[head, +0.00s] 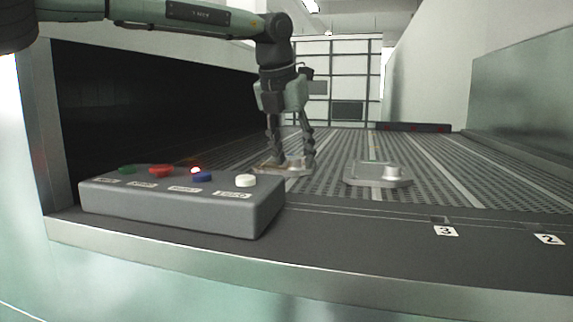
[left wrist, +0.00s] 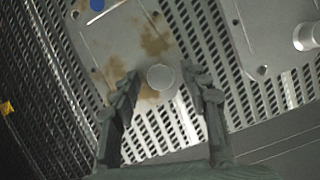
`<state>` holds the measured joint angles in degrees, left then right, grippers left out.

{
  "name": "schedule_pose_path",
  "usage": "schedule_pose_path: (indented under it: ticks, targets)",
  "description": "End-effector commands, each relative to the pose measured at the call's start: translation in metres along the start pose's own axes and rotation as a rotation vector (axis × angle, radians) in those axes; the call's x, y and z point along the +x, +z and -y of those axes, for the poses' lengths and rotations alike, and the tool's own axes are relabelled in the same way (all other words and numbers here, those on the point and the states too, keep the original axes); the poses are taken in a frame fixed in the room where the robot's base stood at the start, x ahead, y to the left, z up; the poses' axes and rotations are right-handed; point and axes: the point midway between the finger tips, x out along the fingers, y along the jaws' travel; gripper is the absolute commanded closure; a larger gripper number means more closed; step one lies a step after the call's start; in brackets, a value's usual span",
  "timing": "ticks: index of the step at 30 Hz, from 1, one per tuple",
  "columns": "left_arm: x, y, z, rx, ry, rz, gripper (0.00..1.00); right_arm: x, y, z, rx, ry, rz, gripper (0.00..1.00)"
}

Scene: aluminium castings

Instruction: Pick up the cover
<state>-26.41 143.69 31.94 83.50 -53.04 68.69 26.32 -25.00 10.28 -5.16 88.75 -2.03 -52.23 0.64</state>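A flat grey metal cover (head: 268,167) lies on the perforated surface below my left gripper. In the left wrist view the cover (left wrist: 112,40) shows brown stains, a blue dot and a round boss. My left gripper (head: 292,163) points down over it with its fingers apart. In the left wrist view the open left gripper (left wrist: 168,88) has the round boss between its fingertips, with a gap on both sides. I cannot tell whether the fingers touch the cover. A second grey casting (head: 372,176) with a raised cylinder lies to the right. My right gripper is not in view.
A grey button box (head: 180,212) with green, red, blue and white buttons stands on the near ledge at left, with a red light lit. A side wall (head: 520,100) bounds the right. The perforated surface right of the second casting is clear.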

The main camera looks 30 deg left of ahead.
Motion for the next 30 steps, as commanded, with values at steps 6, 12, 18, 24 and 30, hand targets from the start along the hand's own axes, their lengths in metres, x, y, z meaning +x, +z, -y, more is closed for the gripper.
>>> schedule_pose_path:
  ticks: [6,12,18,24,30]
  targets:
    - [0.000,0.000,0.000,0.000,0.001,0.000,0.86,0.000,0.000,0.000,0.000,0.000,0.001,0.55]
    - [0.000,0.000,0.000,0.000,0.001,0.000,1.00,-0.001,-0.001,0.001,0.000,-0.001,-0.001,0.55]
    - [-0.001,0.001,0.000,0.000,0.001,0.002,1.00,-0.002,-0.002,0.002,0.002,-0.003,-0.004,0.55]
    - [-0.005,0.003,0.000,0.000,0.002,0.003,1.00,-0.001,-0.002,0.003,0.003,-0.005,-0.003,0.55]
    - [-0.028,0.012,0.000,-0.001,0.002,0.006,1.00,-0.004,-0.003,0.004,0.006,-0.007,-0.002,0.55]
